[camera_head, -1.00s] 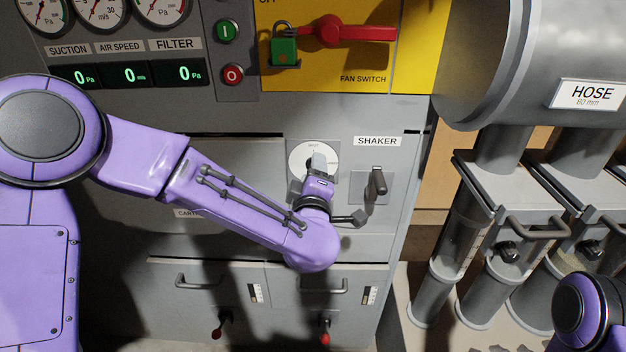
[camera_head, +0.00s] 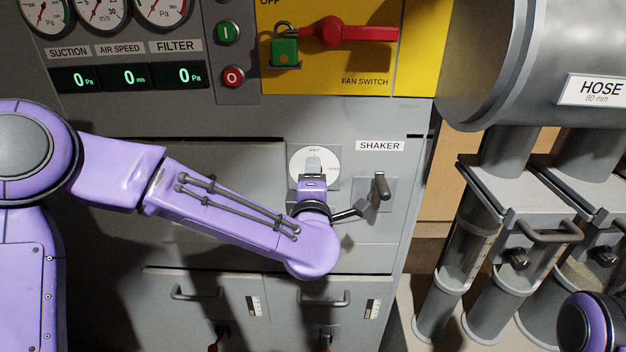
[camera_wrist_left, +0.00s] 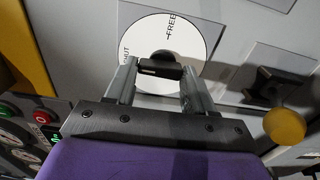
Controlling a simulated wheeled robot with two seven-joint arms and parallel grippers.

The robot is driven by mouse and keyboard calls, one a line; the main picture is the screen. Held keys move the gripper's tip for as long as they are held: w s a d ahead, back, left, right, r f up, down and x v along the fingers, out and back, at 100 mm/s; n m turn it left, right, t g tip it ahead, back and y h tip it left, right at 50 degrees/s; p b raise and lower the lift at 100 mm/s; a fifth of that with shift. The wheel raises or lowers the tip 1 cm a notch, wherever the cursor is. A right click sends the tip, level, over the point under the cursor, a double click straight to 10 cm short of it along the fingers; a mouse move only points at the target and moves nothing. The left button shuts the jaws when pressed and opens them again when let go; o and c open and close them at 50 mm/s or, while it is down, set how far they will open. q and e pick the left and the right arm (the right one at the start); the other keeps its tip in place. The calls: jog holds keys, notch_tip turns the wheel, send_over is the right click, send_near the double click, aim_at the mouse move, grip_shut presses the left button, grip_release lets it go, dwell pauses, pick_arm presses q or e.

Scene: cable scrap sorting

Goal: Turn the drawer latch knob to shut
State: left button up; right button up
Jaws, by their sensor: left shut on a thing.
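The latch knob (camera_wrist_left: 160,66) is a dark knob at the middle of a round white dial (camera_wrist_left: 195,45) in the left wrist view. The dial reads FREE at its top and a partly covered word, apparently SHUT, at its left. The dial also shows in the head view (camera_head: 299,162), left of the SHAKER label. My left gripper (camera_wrist_left: 160,84) is shut on the knob, one finger on each side. In the head view my left gripper (camera_head: 313,166) covers most of the knob. I cannot tell exactly where the knob points. My right gripper is out of view.
A lever handle (camera_head: 380,187) sticks out just right of the dial. Drawer handles (camera_head: 325,300) lie below. The red fan switch (camera_head: 345,34) with a green padlock (camera_head: 285,50) is above. The hose pipe (camera_head: 520,60) and clear canisters (camera_head: 455,250) stand at the right.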

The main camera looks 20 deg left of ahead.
pick_arm(q)
jog(key=shift+f, duration=0.1)
jog(key=o, duration=1)
jog(key=shift+o, duration=0.2)
jog(key=shift+s, duration=0.1)
jog(key=b+v, duration=0.1)
jog(key=v, duration=0.9)
jog(key=shift+s, duration=0.25)
